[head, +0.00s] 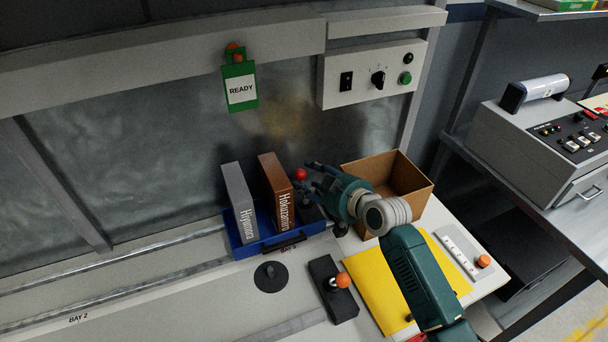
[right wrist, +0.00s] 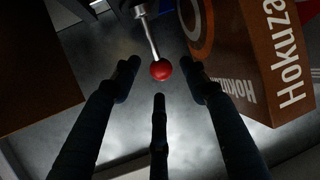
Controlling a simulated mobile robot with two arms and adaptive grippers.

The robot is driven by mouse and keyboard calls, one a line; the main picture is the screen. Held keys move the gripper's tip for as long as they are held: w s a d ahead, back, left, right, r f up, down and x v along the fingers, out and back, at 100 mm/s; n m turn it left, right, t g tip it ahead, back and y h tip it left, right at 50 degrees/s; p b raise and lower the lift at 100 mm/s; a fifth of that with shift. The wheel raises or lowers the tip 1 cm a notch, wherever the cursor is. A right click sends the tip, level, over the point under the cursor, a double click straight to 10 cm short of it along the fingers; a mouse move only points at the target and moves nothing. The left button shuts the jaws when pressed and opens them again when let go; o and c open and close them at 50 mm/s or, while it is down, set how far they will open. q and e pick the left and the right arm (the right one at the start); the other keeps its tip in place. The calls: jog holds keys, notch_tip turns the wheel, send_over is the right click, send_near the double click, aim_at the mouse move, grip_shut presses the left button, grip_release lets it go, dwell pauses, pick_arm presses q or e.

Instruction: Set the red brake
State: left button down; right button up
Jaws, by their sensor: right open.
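The red brake is a lever with a red ball knob (head: 300,174), standing behind the blue tray at the wall side, beside the brown book. Its base is mostly hidden by my gripper. In the right wrist view the red knob (right wrist: 161,70) sits on a thin metal rod. My right gripper (head: 307,182) is open, with its dark fingers spread near the knob. In the right wrist view the fingertips (right wrist: 161,84) lie to the left, right and below the knob, with visible gaps. My left gripper is not in view.
A brown book (head: 275,190) and a grey book (head: 238,200) stand in a blue tray (head: 250,246). An open cardboard box (head: 410,203) is right of the gripper. An orange-knobbed lever (head: 343,280) and a yellow sheet (head: 370,290) lie in front.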

aim_at(304, 177)
jog(key=shift+x, duration=1.15)
jog(key=shift+w+a+f, duration=0.15)
jog(key=shift+w+a, duration=0.05)
jog(key=shift+w, duration=0.05)
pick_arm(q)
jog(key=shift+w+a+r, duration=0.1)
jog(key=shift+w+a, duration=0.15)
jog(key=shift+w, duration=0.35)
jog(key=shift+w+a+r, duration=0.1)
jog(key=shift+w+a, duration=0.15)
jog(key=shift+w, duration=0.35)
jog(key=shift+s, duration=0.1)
